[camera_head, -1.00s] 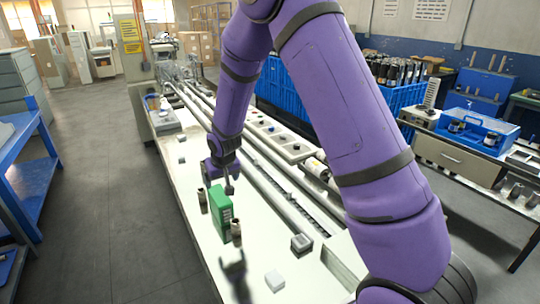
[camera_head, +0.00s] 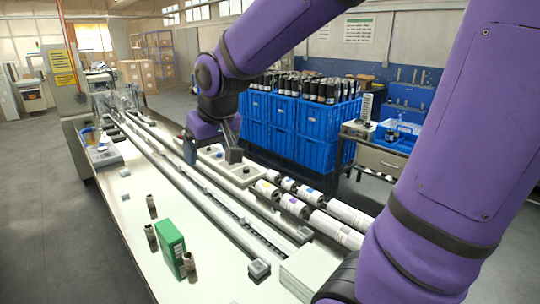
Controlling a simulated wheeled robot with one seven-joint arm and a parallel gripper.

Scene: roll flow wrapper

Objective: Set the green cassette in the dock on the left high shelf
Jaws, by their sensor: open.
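The green cassette (camera_head: 172,248) stands upright on the left part of the white machine bed (camera_head: 134,205), among small brown posts (camera_head: 151,238). My gripper (camera_head: 212,152) is well behind and above it, over the far side of the machine near the control strip. Its two fingers are apart with nothing seen between them. The left high shelf and its dock cannot be made out in this view.
Printed rolls (camera_head: 330,225) lie along the machine's right side. Blue crates (camera_head: 300,125) full of dark bottles stand behind. A blue bin (camera_head: 397,137) sits on a bench at right. Open floor (camera_head: 55,235) lies at left.

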